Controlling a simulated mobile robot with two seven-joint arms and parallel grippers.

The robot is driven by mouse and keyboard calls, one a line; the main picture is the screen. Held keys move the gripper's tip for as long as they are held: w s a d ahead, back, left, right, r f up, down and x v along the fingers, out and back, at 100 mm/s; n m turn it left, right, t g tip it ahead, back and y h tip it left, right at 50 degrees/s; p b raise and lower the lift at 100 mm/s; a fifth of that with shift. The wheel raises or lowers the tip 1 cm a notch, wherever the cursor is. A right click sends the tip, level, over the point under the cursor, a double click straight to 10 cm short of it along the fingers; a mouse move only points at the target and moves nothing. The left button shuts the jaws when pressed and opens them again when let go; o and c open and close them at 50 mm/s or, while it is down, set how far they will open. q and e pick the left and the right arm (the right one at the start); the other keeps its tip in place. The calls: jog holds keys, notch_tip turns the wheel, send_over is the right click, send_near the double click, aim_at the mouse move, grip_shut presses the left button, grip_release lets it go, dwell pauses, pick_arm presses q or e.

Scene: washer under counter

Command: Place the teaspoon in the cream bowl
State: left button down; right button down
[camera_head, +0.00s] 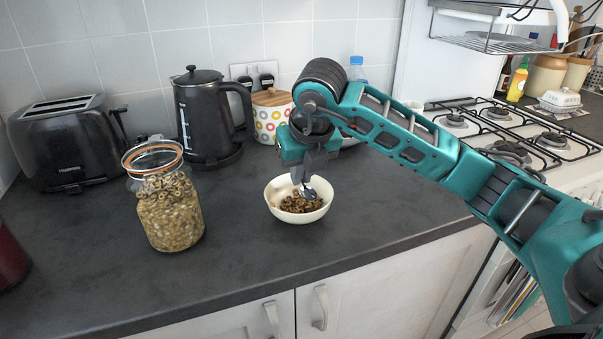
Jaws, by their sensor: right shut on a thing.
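The cream bowl (274,209) stands on the dark counter and holds brown ring-shaped cereal. My right gripper (304,178) is directly above the bowl, pointing down, and is shut on the teaspoon (308,191). The teaspoon's shiny metal end hangs below the fingers, inside the bowl's outline and close to the cereal. I cannot tell whether it touches the cereal. The upper part of the teaspoon is hidden by the gripper. My left gripper does not show.
A glass jar of cereal (170,212) stands left of the bowl. A black toaster (68,142), a black kettle (205,115) and a patterned canister (271,120) stand along the wall. A gas hob (500,128) lies at the right. The counter (390,215) right of the bowl is clear.

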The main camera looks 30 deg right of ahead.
jog(key=shift+f, duration=0.2)
jog(key=shift+f, duration=0.15)
jog(key=shift+f+b, duration=0.5)
jog(key=shift+b, duration=0.1)
jog(key=c, duration=1.2)
grip_release()
jog(key=shift+c, duration=0.2)
jog(key=shift+r, duration=0.15)
